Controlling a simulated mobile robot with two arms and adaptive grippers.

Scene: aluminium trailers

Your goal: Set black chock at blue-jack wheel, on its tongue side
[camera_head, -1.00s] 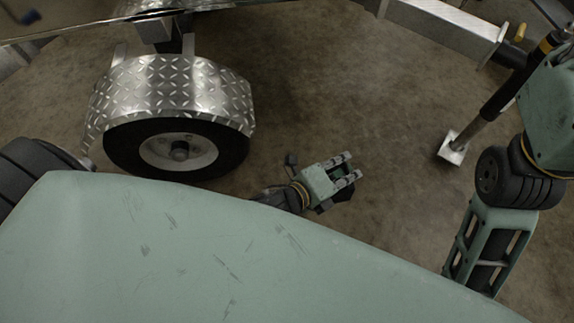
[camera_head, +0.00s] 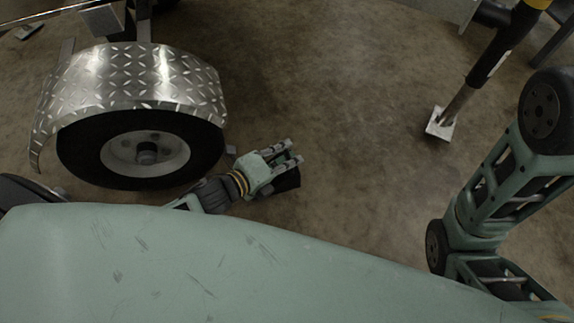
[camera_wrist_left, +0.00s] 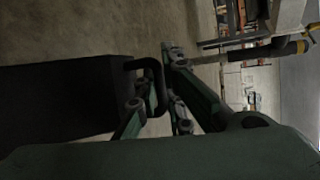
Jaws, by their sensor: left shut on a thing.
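My left gripper (camera_head: 290,155) is shut on a black chock (camera_head: 286,181) low near the floor. In the left wrist view the chock (camera_wrist_left: 60,100) is a dark block, and its handle loop (camera_wrist_left: 153,78) sits between the fingers (camera_wrist_left: 165,85). A trailer wheel (camera_head: 145,153) with a grey hub stands to the left of the gripper, with a floor gap between chock and tyre. No blue jack shows; the jack (camera_head: 483,62) in view is black with yellow at its top. Whether the chock touches the floor I cannot tell. My right gripper is out of view.
A diamond-plate fender (camera_head: 135,80) covers the top of the wheel. The jack's square foot (camera_head: 440,124) stands on the floor at right. Another foot plate (camera_head: 29,32) lies far left. The concrete floor (camera_head: 340,110) between wheel and jack is clear.

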